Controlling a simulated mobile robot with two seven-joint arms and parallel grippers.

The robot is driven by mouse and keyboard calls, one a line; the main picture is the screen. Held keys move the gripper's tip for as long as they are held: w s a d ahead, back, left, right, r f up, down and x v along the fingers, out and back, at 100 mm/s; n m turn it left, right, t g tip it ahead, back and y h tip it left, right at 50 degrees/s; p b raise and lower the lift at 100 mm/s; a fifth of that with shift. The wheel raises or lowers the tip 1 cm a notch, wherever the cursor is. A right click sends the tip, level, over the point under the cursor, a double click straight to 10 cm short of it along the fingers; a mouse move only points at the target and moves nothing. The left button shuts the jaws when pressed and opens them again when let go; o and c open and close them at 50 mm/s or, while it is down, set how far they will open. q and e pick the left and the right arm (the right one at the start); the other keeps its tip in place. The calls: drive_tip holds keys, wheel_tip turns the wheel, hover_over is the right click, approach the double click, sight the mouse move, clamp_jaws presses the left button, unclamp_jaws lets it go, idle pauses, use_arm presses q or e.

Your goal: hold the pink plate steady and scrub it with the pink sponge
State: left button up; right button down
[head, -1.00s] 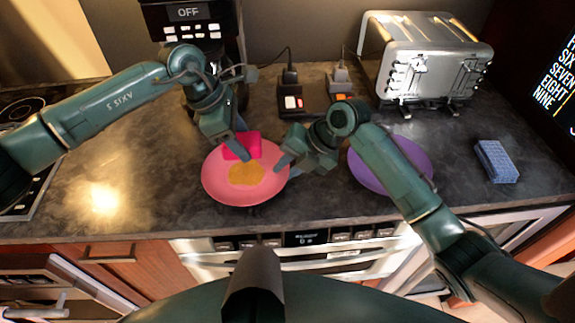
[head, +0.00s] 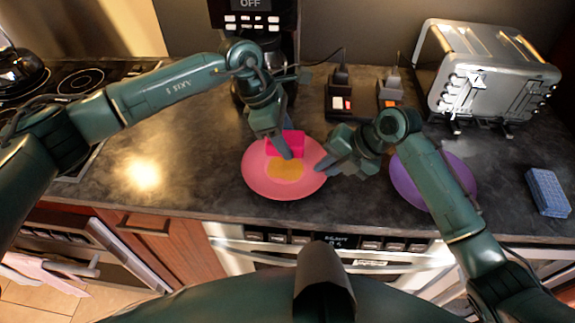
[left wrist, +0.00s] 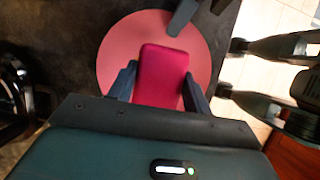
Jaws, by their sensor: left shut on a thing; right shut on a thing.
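The pink plate (head: 262,181) lies on the dark counter with a yellow-orange patch (head: 287,168) in its middle. It also shows in the left wrist view (left wrist: 118,50). My left gripper (head: 285,150) is over the back of the plate, shut on the pink sponge (head: 283,137). In the left wrist view the sponge (left wrist: 162,75) sits between the fingers, over the plate; whether it touches the plate is unclear. My right gripper (head: 322,165) is at the plate's right rim, shut on the plate edge. Its fingers partly hide that rim.
A purple plate (head: 408,190) lies to the right, partly behind my right arm. A blue sponge (head: 547,192) lies farther right. A silver toaster (head: 490,75) and power outlets (head: 340,103) stand at the back. A coffee machine (head: 255,20) stands behind my left arm. The counter left of the plate is clear.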

sight(289, 168)
use_arm(q)
drive_tip(key=shift+f, duration=2.35)
drive_tip(key=shift+f, duration=0.75)
drive_tip(key=shift+s+d, duration=0.1)
drive_tip(key=shift+d, duration=0.35)
drive_tip(key=shift+a, duration=0.95)
drive_tip(key=shift+d+f, duration=0.1)
drive_tip(key=shift+d, duration=0.85)
drive_tip(key=shift+a, duration=0.95)
drive_tip(key=shift+d, duration=0.85)
